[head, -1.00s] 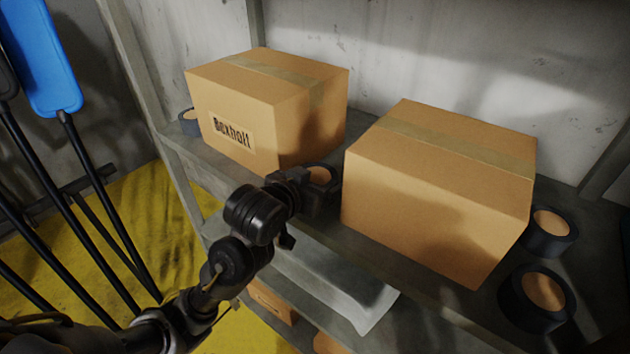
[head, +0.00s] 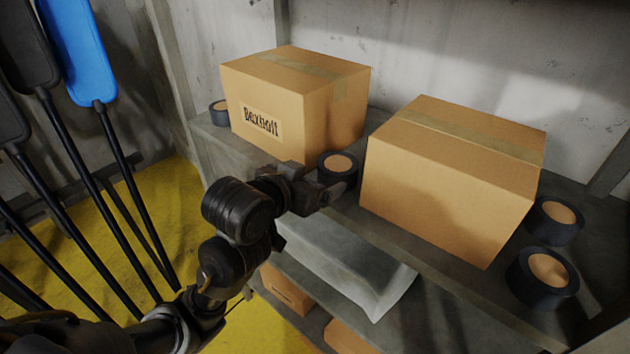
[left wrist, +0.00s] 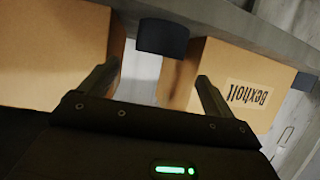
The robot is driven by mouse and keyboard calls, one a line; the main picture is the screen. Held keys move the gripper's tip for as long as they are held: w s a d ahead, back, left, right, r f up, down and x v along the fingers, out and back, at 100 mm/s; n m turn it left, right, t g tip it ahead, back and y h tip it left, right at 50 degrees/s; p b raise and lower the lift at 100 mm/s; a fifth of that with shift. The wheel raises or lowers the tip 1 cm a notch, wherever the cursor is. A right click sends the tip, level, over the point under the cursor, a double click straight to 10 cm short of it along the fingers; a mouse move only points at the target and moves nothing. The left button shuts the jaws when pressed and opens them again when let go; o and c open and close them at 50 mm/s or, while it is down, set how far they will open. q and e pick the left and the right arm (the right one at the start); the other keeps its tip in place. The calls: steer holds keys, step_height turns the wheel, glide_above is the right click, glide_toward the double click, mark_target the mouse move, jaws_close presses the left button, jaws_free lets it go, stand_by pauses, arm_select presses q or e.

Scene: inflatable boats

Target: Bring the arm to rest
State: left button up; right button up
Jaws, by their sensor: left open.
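My left gripper (head: 325,192) is open and empty in the head view, in front of the upper shelf's front edge. A roll of dark tape (head: 337,168) lies on the shelf just beyond it, between two cardboard boxes. In the left wrist view, both fingers of the gripper (left wrist: 155,85) stand apart, and the tape roll (left wrist: 162,37) shows beyond the gap, apart from the fingers. My right gripper is in neither view.
The labelled cardboard box (head: 300,100) and the plain box (head: 450,175) stand on the upper shelf (head: 420,245). More tape rolls (head: 543,278) lie at the right. A pale bin (head: 345,265) sits below. Paddles (head: 75,50) stand at the left above yellow material (head: 60,225).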

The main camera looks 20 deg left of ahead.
arm_select(q)
steer(key=shift+s+a+r, duration=0.2)
steer(key=shift+s+a, duration=0.05)
steer(key=shift+s, duration=0.2)
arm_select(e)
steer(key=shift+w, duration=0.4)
arm_select(q)
steer(key=shift+f, duration=0.15)
